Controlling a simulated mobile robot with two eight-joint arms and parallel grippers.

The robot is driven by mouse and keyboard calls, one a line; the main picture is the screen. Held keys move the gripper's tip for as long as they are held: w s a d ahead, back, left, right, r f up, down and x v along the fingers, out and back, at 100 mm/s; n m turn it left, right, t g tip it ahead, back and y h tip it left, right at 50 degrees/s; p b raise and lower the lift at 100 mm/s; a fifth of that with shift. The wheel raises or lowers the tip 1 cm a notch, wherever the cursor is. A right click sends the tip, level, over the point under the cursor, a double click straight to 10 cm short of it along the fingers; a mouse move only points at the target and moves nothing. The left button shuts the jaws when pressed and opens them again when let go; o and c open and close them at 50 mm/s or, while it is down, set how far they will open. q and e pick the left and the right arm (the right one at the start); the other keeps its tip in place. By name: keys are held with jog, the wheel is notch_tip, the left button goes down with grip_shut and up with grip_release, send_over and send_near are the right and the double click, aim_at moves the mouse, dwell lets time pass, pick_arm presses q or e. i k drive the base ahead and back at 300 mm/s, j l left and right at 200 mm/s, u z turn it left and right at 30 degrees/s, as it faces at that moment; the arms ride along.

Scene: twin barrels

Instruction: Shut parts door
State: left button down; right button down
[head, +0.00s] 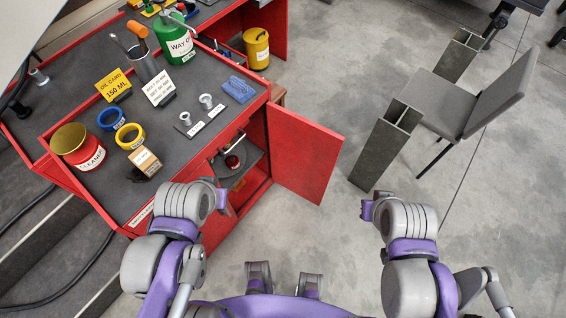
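The red parts door (303,153) stands wide open, swung out to the right from the red cabinet (257,194). The open compartment shows a grey shelf (240,166) with a small round dark item with a red rim (232,161) on it. My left gripper (222,194) is at the cabinet's front, left of the door and near the opening; its fingers are mostly hidden by the wrist. My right gripper (367,208) is over the floor, right of the door and apart from it. Its fingers are small and partly hidden.
Grey metal posts (384,146) and a grey chair (480,100) stand right of the door. The floor between door and posts is clear.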

aim_at(305, 153)
jog(key=l+u, duration=0.15)
jog(key=u, duration=0.35)
jog(key=l+u, duration=0.2)
jog(key=u, duration=0.3)
jog(key=l+u, duration=0.2)
jog(key=u, duration=0.25)
jog(key=l+u, duration=0.25)
jog(key=k+l+u, duration=0.15)
jog(key=l+u, duration=0.15)
jog(key=k+l+u, duration=0.25)
jog(key=l, duration=0.15)
jog(key=k+l+u, duration=0.25)
jog(key=l, duration=0.2)
jog(key=k+l+u, duration=0.25)
jog(key=l, duration=0.2)
jog(key=k+l+u, duration=0.15)
jog(key=k+l, duration=1.35)
jog(key=i+j+z, duration=0.1)
jog(key=j+z, duration=0.85)
jog(key=i+l, duration=0.05)
